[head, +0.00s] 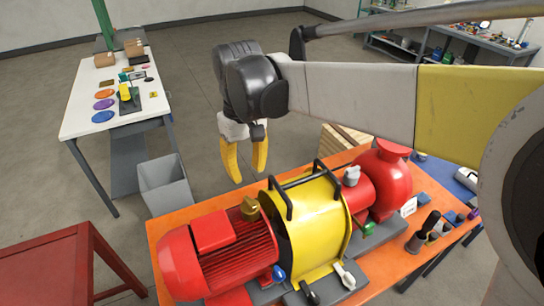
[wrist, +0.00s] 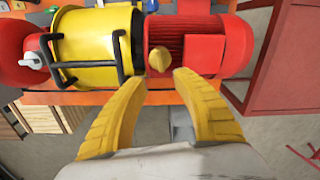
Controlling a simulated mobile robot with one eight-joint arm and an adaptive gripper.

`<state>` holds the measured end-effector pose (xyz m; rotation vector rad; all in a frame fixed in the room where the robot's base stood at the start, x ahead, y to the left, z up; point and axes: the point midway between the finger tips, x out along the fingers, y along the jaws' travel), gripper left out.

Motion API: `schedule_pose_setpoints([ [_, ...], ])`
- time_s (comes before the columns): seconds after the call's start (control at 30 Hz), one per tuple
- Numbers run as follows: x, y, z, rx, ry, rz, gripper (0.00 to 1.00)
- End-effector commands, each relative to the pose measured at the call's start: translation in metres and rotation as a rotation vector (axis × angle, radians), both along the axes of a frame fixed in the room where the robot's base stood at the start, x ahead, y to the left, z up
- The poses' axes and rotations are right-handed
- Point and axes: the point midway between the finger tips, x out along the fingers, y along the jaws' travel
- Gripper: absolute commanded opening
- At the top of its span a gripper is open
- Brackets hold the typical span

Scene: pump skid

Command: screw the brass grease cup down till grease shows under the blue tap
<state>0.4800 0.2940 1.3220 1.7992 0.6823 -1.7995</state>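The brass grease cup (head: 250,207) stands on top of the red motor (head: 215,255), beside the yellow guard. In the wrist view the brass cup (wrist: 159,59) shows just beyond and between the fingertips. The blue tap (head: 278,273) is low at the front, between the motor and the yellow guard; I see no grease under it. My gripper (head: 247,178) points down with its yellow fingers apart and empty. It is above and behind the cup in the head view, not touching it. The fingers also show in the wrist view (wrist: 159,76).
The yellow guard (head: 310,228) carries black bar handles close to the cup. A grey cap (head: 350,175) tops the red pump part. A white lever (head: 345,275), a black one (head: 310,292) and a green tap (head: 368,228) sit along the front. Open floor lies behind the bench.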

Motion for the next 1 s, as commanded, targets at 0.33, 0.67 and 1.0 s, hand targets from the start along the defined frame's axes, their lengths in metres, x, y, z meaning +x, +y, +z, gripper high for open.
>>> schedule_pose_setpoints([
  [0.33, -0.001, -0.001, -0.035, 0.000, 0.000, 0.001, 0.34],
  [0.67, -0.001, 0.000, -0.096, 0.000, 0.000, 0.001, 0.34],
  [1.0, -0.001, -0.001, -0.112, 0.000, 0.000, 0.001, 0.34],
])
